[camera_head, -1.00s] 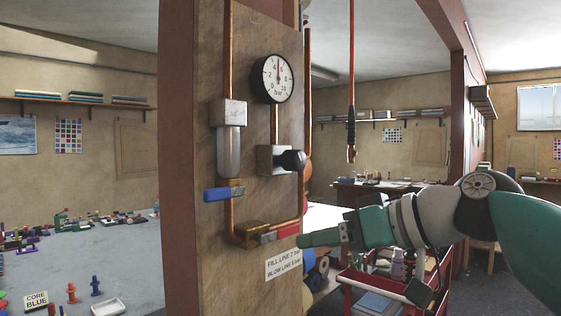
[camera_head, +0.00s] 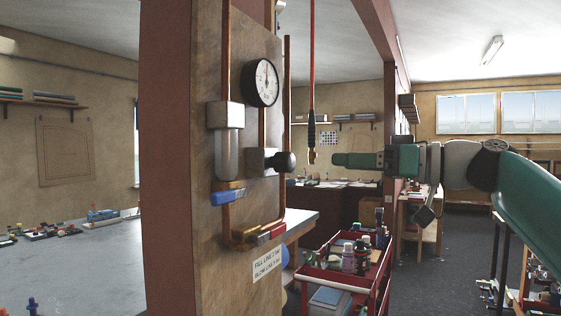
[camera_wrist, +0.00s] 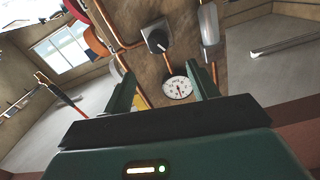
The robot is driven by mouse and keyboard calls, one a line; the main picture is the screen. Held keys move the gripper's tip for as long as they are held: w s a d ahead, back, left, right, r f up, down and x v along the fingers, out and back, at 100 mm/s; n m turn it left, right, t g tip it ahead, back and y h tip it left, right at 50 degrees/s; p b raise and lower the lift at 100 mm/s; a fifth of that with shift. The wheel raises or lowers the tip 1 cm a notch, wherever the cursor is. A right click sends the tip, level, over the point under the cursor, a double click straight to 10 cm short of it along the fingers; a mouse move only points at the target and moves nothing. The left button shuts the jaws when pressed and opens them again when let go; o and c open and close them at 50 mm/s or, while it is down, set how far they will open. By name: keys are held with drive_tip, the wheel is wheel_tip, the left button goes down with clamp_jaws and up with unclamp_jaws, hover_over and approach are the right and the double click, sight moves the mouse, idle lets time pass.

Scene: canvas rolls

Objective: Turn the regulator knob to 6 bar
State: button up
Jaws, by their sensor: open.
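The regulator knob (camera_head: 285,162) is black and sticks out from a grey regulator body (camera_head: 262,162) on a wooden panel (camera_head: 208,75). The round white pressure gauge (camera_head: 262,83) is above it; its needle points roughly upward, but the exact value is too small to read. My gripper (camera_head: 338,160) is to the right of the knob, about level with it and apart from it. In the wrist view the knob (camera_wrist: 157,41) shows beyond my open, empty fingers (camera_wrist: 161,76), and the gauge (camera_wrist: 177,88) appears between them.
Copper pipes, a filter bowl (camera_head: 226,150), a blue lever (camera_head: 227,196) and a red lever (camera_head: 270,233) share the panel. A red hose (camera_head: 312,75) hangs between panel and gripper in the picture. A red cart (camera_head: 340,275) with bottles stands below.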

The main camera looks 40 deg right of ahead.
sight(292, 161)
drive_tip(key=x, duration=1.2)
drive_tip(key=shift+w+f, duration=0.15)
drive_tip(key=shift+w, duration=0.3)
drive_tip(key=shift+a, duration=0.1)
drive_tip(key=shift+w, duration=0.2)
drive_tip(key=shift+s, duration=0.15)
drive_tip(key=c, duration=1)
